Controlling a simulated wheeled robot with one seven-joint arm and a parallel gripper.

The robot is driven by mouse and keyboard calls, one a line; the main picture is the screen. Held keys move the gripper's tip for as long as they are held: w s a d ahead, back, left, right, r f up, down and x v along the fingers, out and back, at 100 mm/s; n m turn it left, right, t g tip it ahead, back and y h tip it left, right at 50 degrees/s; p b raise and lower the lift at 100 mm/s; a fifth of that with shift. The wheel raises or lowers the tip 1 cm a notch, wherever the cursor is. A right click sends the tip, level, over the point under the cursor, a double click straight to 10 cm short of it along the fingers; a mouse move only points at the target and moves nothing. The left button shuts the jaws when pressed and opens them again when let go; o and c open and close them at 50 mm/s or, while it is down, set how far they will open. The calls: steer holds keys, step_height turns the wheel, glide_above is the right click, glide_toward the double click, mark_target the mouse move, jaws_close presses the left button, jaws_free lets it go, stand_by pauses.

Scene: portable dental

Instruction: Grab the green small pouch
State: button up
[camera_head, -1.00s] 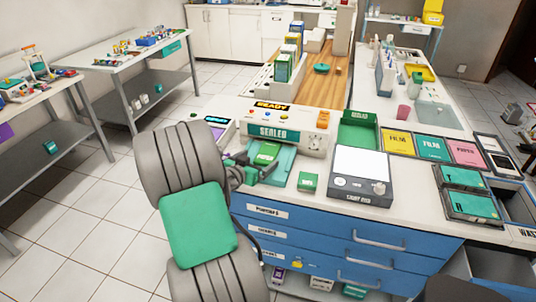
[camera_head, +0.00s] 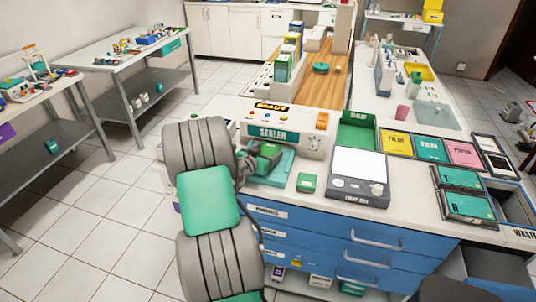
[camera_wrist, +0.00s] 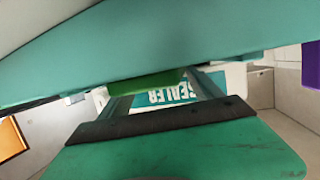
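A small green pouch (camera_head: 268,150) is at the teal tray (camera_head: 284,172) in front of the sealer (camera_head: 290,132), right by my gripper (camera_head: 262,163). My gripper is low over the tray and partly hides the pouch. In the wrist view a green strip (camera_wrist: 145,86) shows below a large teal shape that fills the top of the picture. I cannot tell whether the fingers are closed on the pouch. A second small green item (camera_head: 307,182) lies flat on the counter to the right of the tray.
A light box (camera_head: 358,172) and a green bin (camera_head: 357,132) stand to the right of the sealer. Yellow, teal and pink film boxes (camera_head: 432,148) lie further right. Blue drawers (camera_head: 330,240) are below the counter's front edge.

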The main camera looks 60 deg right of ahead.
steer(key=c, duration=1.1)
